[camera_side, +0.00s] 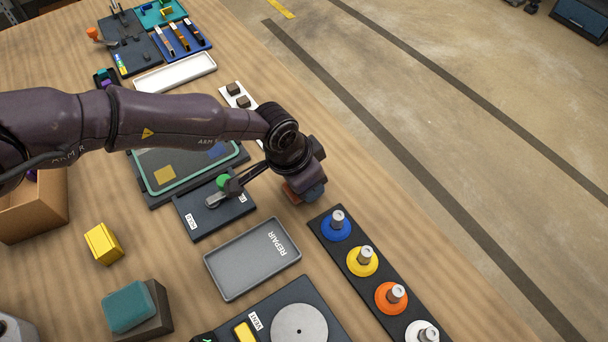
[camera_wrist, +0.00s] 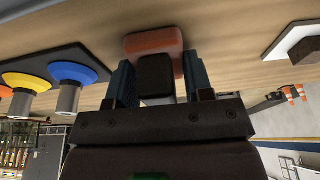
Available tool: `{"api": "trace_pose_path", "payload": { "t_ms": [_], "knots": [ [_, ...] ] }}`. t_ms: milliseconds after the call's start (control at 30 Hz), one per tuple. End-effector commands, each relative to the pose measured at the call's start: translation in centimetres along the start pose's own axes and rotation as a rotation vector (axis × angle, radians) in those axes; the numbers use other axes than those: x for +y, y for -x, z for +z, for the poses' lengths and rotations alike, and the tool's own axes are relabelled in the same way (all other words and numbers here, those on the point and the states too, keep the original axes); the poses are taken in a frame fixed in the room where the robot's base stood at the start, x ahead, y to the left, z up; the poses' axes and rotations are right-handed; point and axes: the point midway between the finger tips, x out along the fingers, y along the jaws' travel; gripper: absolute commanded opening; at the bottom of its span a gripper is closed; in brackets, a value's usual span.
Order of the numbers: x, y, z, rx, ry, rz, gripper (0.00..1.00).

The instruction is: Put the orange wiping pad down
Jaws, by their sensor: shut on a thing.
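The orange wiping pad (camera_wrist: 140,41) shows at the far end of my gripper (camera_wrist: 157,82) in the wrist view, with a dark block-like grip (camera_wrist: 157,70) between the two fingers. My gripper is shut on that grip. In the side view my gripper (camera_side: 309,190) points down near the table's right edge. A reddish-orange bit of the pad (camera_side: 291,194) shows at its left; the rest is hidden by the gripper. The pad is at or just above the wood; I cannot tell whether it touches.
A dark rack (camera_side: 349,248) with blue, yellow, orange and white discs stands just right and in front. A grey REPAIR tray (camera_side: 225,280) lies in front. A dark lever plate (camera_side: 200,231) is to the left. A teal pad (camera_side: 127,306) sits on a dark block at front left.

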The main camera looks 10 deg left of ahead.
Motion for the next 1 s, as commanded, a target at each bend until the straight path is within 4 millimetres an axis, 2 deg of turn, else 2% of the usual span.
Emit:
{"api": "trace_pose_path", "payload": {
  "t_ms": [33, 133, 400, 533, 667, 1000],
  "knots": [
    [0.0, -0.1, 0.0, 0.000, 0.000, 0.000, 0.49],
    [0.0, -0.1, 0.0, 0.000, 0.000, 0.000, 0.72],
    [0.0, 0.0, 0.0, 0.000, 0.000, 0.000, 0.73],
    [0.0, 0.8, -0.1, 0.001, 0.001, 0.000, 0.73],
    [0.0, 2.7, -0.2, 0.002, 0.001, 0.000, 0.73],
    [0.0, 9.7, -0.1, 0.003, 0.000, 0.001, 0.73]
  ]
}}
